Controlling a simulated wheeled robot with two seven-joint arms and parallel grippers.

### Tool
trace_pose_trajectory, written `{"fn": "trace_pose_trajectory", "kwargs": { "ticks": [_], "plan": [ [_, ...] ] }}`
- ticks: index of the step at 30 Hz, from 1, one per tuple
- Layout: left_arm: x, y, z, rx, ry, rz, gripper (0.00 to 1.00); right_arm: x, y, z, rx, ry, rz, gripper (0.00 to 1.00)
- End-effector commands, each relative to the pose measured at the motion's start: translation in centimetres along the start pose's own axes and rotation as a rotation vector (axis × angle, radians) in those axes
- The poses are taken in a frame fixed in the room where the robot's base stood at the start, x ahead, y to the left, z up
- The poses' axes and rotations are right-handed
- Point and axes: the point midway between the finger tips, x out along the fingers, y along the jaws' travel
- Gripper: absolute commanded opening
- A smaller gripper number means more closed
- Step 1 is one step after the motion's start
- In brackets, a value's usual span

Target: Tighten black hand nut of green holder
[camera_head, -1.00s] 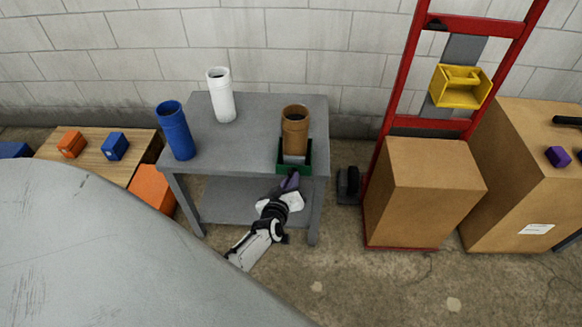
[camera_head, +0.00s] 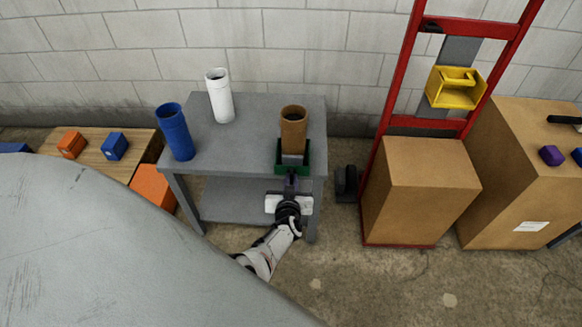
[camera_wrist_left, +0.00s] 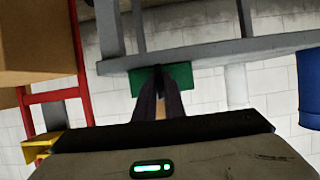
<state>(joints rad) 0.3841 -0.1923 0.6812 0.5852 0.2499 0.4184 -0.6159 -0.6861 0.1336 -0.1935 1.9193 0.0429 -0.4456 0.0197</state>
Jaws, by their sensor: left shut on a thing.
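The green holder (camera_head: 309,158) sits at the front edge of the grey table, with a brown tube (camera_head: 293,128) standing upright in it. In the left wrist view the holder (camera_wrist_left: 182,77) is straight ahead, just beyond the fingertips. My left gripper (camera_head: 291,180) comes up from the front and reaches the holder's front face. In the left wrist view its two dark fingers (camera_wrist_left: 159,84) point at the middle of the holder and are shut on the black hand nut, which they mostly hide. My right gripper is not in view.
The grey table (camera_head: 245,135) also carries a blue tube (camera_head: 175,132) and a white tube (camera_head: 220,96), both left of the holder. A red hand truck (camera_head: 397,90) with a cardboard box (camera_head: 420,190) stands to the right. Bare floor lies in front of the table.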

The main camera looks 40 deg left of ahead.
Motion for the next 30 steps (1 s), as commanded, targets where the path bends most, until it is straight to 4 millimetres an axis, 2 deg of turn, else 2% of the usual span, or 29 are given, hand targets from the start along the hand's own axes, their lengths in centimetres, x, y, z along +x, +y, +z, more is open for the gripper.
{"fn": "trace_pose_trajectory", "kwargs": {
  "ticks": [10,11,14,24,30],
  "plan": [
    [0.1,-0.1,-0.4,0.005,0.007,-0.004,0.00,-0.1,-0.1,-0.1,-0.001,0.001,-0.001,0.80],
    [0.1,-0.1,-0.4,0.005,0.007,-0.004,0.13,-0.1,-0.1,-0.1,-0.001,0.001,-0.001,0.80],
    [0.1,-0.1,-0.3,0.005,0.007,-0.003,0.28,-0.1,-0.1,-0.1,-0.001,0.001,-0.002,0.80],
    [-0.1,0.0,-0.2,0.003,0.002,-0.001,0.28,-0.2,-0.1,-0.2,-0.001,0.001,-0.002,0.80],
    [-1.4,0.5,-0.7,0.003,0.000,0.000,0.28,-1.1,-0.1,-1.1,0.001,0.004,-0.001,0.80]
  ]
}}
